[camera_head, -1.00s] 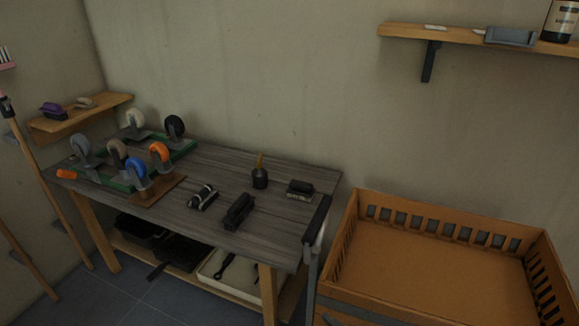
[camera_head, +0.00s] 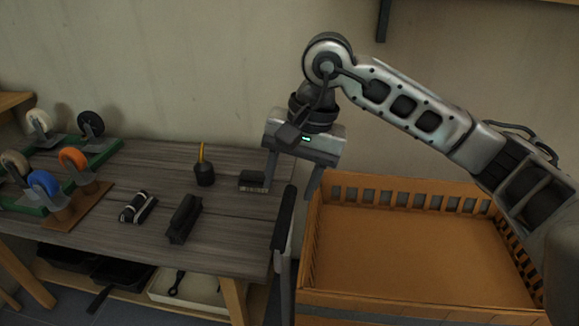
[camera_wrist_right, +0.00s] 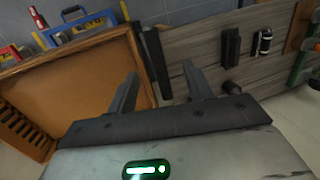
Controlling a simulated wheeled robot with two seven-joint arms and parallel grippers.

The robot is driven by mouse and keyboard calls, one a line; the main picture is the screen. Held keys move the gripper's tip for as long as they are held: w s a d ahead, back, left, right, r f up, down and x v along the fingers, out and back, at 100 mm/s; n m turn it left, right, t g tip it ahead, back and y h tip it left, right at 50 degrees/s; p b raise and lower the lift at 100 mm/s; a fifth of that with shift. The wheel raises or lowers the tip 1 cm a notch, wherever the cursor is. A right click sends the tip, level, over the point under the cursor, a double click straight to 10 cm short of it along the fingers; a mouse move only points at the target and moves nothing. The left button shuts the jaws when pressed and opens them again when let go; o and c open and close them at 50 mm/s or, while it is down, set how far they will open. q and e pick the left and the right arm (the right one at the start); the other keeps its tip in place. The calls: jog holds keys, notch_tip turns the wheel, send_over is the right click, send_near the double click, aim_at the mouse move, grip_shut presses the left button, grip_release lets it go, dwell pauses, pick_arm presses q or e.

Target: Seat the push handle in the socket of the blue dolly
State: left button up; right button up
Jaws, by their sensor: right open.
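A long black bar with a grey post below it, which looks like the push handle (camera_head: 284,220), stands at the right end of the workbench. In the right wrist view the black bar (camera_wrist_right: 156,62) shows between the two fingers, with no visible grip on it. My right gripper (camera_head: 291,188) is open and points down just above the bar's upper end; its fingers also show in the right wrist view (camera_wrist_right: 160,70). A blue wheel (camera_head: 44,184) stands among the casters at the left of the bench. My left gripper is not in view.
The workbench (camera_head: 160,165) holds a dark cup with a yellow-handled tool (camera_head: 204,172) and several dark brushes or blocks. An orange-brown slatted crate (camera_head: 420,292) stands close to the right. A blue and yellow object (camera_wrist_right: 82,24) lies beyond it in the wrist view.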

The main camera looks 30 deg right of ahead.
aim_at(280, 232)
jog(key=shift+h, duration=0.4)
jog(key=f, duration=0.5)
jog(key=w+f, duration=0.1)
jog(key=f, duration=0.4)
jog(key=w+a+f, duration=0.1)
jog(key=f, duration=0.4)
jog(key=shift+w, duration=0.15)
grip_shut()
jog(key=c, duration=0.8)
grip_release()
grip_shut()
jog(key=shift+w+r, duration=0.1)
